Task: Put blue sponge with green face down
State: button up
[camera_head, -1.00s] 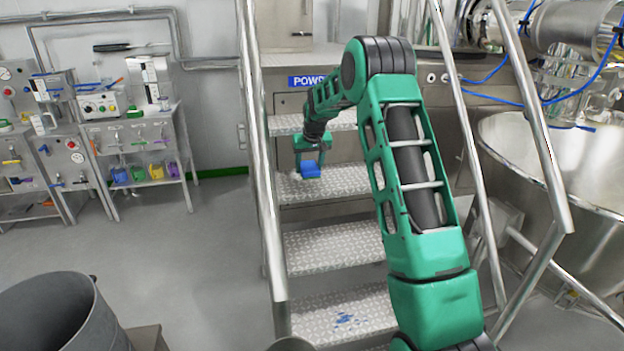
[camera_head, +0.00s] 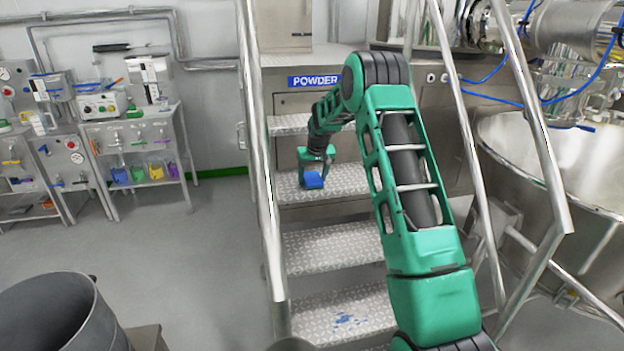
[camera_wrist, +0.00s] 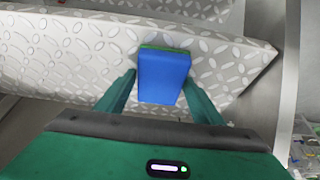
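The blue sponge (camera_head: 313,180) is at the second step tread from the top (camera_head: 345,184) of the metal stairs. In the wrist view the sponge (camera_wrist: 163,77) turns a broad blue face to the camera, with a thin green strip along its far edge, so the green layer lies on the side away from me. My gripper (camera_head: 316,168) is over that tread, pointing down. In the wrist view its fingers (camera_wrist: 161,84) flank the sponge and appear closed on its sides. Whether the sponge's underside touches the tread cannot be told.
Handrails (camera_head: 262,170) run along both sides of the stairs. Blue marks (camera_head: 350,320) lie on a lower tread. A large steel vessel (camera_head: 560,165) stands at right, a grey bin (camera_head: 60,310) at lower left.

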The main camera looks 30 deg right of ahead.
jog(key=shift+o, duration=0.6)
jog(key=shift+r, duration=0.2)
jog(key=v, duration=1.1)
jog(key=s+a+r+g, duration=0.1)
jog(key=s+r, duration=0.2)
jog(key=s, duration=0.4)
jog(key=s+r, duration=0.3)
jog(key=s, duration=0.4)
jog(key=s+a+f+m+g, duration=0.1)
jog(key=s+a, duration=0.2)
jog(key=s, duration=1)
jog(key=s+a+f+m+g+y, duration=0.1)
jog(key=s+a, duration=0.2)
jog(key=s, duration=1.1)
jog(key=s+a+m+g, duration=0.1)
jog(key=s+a, duration=0.2)
jog(key=s, duration=1.1)
jog(key=shift+s+a+f, duration=0.2)
jog(key=shift+f, duration=0.2)
